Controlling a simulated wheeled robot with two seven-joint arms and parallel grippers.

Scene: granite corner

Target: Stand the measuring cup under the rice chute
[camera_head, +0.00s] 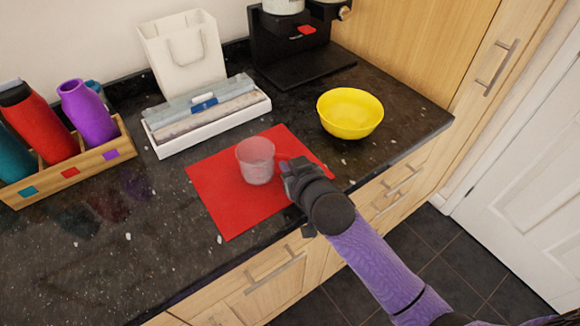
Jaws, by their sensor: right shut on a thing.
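A clear measuring cup (256,162) stands upright over the red mat (222,205); I cannot tell whether its base touches the mat. My right gripper (284,166) is at the cup's right side, shut on it, partly hidden by its own wrist. The rice dispenser (275,40) is a black stand at the back, with a red tab (307,30) on its front and a flat black base (312,70); its top is cut off by the picture edge. My left gripper is not in view.
A yellow bowl (350,112) stands right of the mat, in front of the dispenser. A white tray of boxes (208,125) and a white bag (184,55) are behind the mat. A wooden rack (88,166) with bottles is at left. The counter's front edge runs below the gripper.

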